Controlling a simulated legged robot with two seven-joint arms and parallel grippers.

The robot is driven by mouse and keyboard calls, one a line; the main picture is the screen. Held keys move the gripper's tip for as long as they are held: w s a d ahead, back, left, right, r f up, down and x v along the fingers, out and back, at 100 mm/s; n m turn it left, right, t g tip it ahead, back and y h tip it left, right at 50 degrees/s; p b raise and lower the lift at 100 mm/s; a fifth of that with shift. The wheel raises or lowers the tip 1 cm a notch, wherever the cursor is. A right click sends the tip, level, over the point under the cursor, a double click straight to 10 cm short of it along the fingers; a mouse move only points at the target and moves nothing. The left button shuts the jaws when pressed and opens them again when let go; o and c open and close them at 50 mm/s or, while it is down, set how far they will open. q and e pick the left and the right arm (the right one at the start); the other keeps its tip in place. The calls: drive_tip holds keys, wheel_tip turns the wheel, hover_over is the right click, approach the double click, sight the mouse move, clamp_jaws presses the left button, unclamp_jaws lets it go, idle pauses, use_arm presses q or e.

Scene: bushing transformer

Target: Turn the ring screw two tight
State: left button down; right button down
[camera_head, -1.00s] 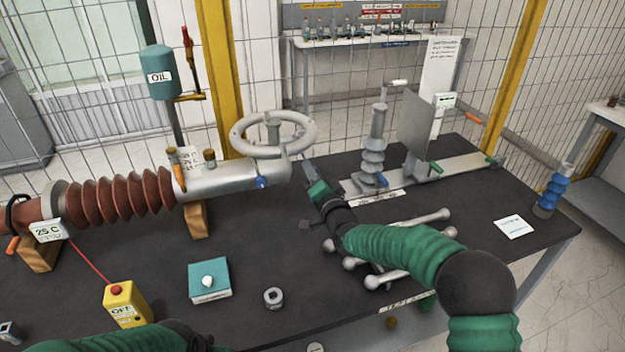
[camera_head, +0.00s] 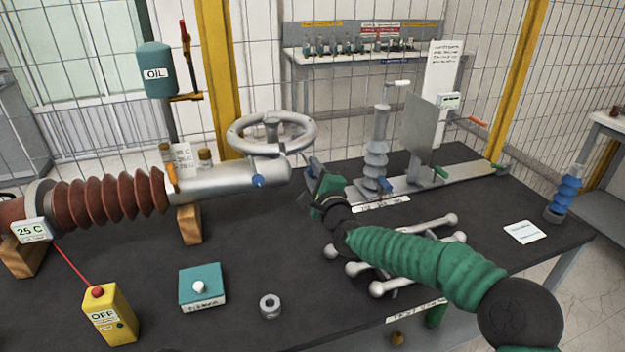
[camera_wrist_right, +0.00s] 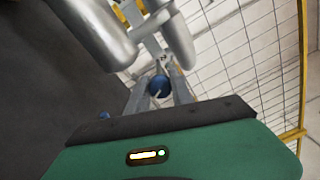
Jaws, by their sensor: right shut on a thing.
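My right gripper (camera_head: 311,168) reaches from the right to the free end of the grey metal tube (camera_head: 230,178) under the handwheel. In the right wrist view its two grey fingers (camera_wrist_right: 159,80) are shut on a blue ring screw (camera_wrist_right: 159,86), seen between them. In the head view that screw is mostly hidden by the gripper. A second blue screw (camera_head: 257,181) sits on the tube's near side, clear of the gripper; a blue spot at the left of the wrist view (camera_wrist_right: 104,116) may be the same one. My left gripper is out of view.
A handwheel (camera_head: 271,133) rises above the tube. Metal bars with ball ends (camera_head: 400,268) lie under my right forearm. A grey stand with a plate (camera_head: 418,127) is behind. A yellow OFF box (camera_head: 108,315), teal block (camera_head: 202,287) and nut (camera_head: 270,305) lie in front.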

drive_tip(key=m+b, duration=0.1)
drive_tip(key=m, duration=0.1)
drive_tip(key=m+b, duration=0.3)
drive_tip(key=shift+w+d+f+m, duration=0.1)
drive_tip(key=shift+d+f+m, duration=0.15)
drive_tip(key=shift+m, duration=0.15)
drive_tip(key=m+b, duration=0.2)
drive_tip(key=m, duration=0.1)
drive_tip(key=shift+a+r+m+b, duration=0.1)
drive_tip(key=shift+m+b, duration=0.65)
drive_tip(key=shift+m, duration=0.15)
drive_tip(key=c, duration=1.1)
unclamp_jaws()
drive_tip(key=shift+c, duration=0.2)
drive_tip(key=shift+a, duration=0.1)
